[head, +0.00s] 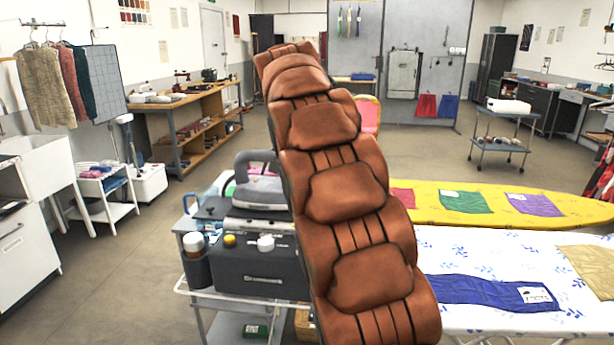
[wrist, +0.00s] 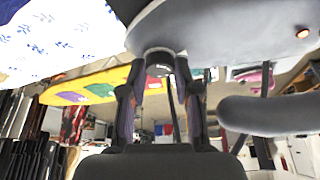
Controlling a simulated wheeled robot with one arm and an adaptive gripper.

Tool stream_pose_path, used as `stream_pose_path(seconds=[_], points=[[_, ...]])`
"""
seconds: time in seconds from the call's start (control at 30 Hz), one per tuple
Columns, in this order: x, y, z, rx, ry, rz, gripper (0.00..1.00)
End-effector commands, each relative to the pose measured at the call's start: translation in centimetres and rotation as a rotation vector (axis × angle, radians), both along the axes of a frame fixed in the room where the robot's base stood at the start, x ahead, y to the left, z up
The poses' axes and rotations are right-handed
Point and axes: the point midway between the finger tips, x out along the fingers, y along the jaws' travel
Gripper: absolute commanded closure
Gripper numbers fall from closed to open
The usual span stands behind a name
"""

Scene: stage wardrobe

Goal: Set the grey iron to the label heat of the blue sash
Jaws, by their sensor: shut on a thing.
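The grey iron (head: 258,190) rests on a dark stand on the trolley at centre left in the head view. In the wrist view its large grey body (wrist: 235,28) fills the upper right. My gripper (wrist: 160,72) is shut on the iron's round dark dial (wrist: 159,57), one finger on each side. The dial's marks are too small to read. In the head view my gripper is hidden behind my arm. The blue sash (head: 480,291) lies flat on the white patterned ironing board (head: 455,250), with a white label (head: 536,294) at its right end; its symbols are unclear.
A yellow ironing board (head: 585,208) behind carries red, green (head: 466,202) and purple (head: 535,205) cloths. A dark grey box (head: 262,265) with knobs and a capped bottle (head: 195,262) stand on the trolley in front of the iron. The floor at left is open.

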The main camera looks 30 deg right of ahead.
Motion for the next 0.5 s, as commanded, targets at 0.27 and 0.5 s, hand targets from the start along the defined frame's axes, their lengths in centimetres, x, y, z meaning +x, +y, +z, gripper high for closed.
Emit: stream_pose_path(seconds=[0.27,0.5], points=[[0.03,0.03,0.04,-0.001,-0.001,0.001,0.65],[0.02,0.01,0.02,0.000,0.000,0.001,0.43]])
